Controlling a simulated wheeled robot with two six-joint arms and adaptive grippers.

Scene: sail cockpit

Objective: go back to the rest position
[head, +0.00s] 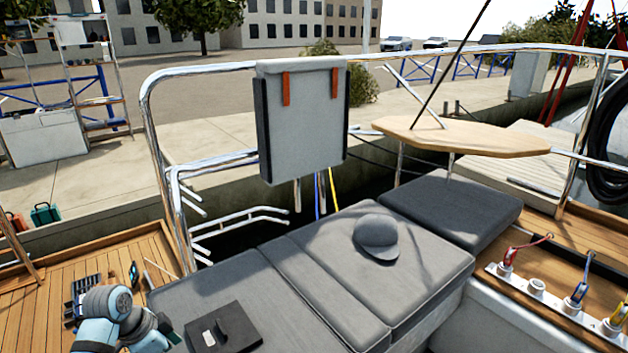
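My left arm shows at the bottom left of the head view, with light blue links and a grey joint, in front of the wooden deck. Dark, finger-like parts (84,292) show just beyond that joint; I cannot tell whether they are my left gripper or things lying on the deck. No held thing can be made out. My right arm and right gripper are out of the picture.
Grey cushions (330,290) fill the middle, with a grey cap (377,238) and a black flat case (222,329) on them. A wooden table (460,137) stands behind. Metal railing (155,130) borders the cockpit. A white panel (535,310) with coloured lines is at right.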

